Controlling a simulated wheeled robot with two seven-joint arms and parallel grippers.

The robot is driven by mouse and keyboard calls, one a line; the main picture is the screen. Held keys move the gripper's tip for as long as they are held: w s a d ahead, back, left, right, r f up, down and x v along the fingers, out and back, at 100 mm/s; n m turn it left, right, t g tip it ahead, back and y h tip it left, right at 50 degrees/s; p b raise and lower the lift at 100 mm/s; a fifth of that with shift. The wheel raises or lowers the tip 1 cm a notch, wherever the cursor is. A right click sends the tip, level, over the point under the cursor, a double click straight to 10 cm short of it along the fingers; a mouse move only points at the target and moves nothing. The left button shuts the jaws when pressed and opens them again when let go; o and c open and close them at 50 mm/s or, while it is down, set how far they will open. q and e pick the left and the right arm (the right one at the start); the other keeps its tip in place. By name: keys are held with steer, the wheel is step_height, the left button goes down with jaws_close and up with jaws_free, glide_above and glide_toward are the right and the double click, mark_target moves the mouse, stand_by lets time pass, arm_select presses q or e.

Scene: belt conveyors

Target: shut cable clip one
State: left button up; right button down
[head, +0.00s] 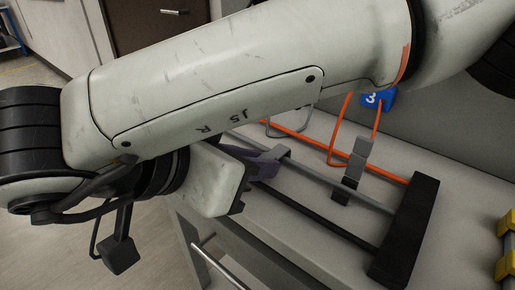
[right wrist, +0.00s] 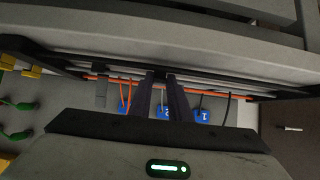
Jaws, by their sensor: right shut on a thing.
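Another grey clip (head: 352,172) stands upright on the frame to the right. An orange cable (head: 385,173) runs along the rails. A blue tag marked 1 (right wrist: 202,116) shows right of the fingers. My left gripper is not in view.
The frame's black end block (head: 408,232) stands on the grey table (head: 460,215). Yellow blocks (head: 506,245) sit at the right edge. A dark cable (right wrist: 228,103) hangs near tag 1.

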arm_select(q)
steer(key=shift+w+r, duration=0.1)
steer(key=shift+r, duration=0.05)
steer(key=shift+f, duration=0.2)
arm_select(e)
steer(key=c, duration=1.6)
jaws_free()
steer(key=shift+c, duration=0.2)
steer(key=shift+r, duration=0.1)
arm_select(q)
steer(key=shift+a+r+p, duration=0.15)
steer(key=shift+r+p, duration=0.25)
steer(key=shift+p, duration=0.7)
arm_select(e)
step_height(320, 180, up, 10)
